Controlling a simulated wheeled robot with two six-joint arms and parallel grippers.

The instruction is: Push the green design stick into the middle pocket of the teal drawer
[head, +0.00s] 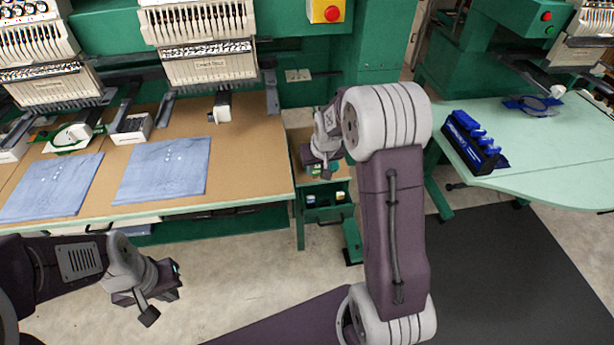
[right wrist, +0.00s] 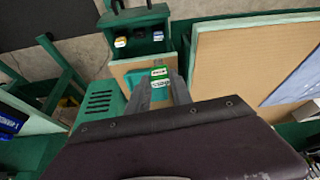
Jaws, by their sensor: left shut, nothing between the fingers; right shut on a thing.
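The teal drawer (head: 326,214) is pulled out below the small stand between the tables. My right gripper (head: 325,170) is shut on the green design stick (right wrist: 159,74), which has a white label, above the stand's tan top and apart from the drawer. In the head view the stick is mostly hidden. My left gripper (head: 150,296) is shut and empty over the floor at lower left.
The tan worktable (head: 245,165) with folded blue cloths (head: 162,170) stands left of the stand. A pale green table (head: 545,160) with a dark rack of blue pieces (head: 470,143) is at right. Open floor lies in front of the drawer.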

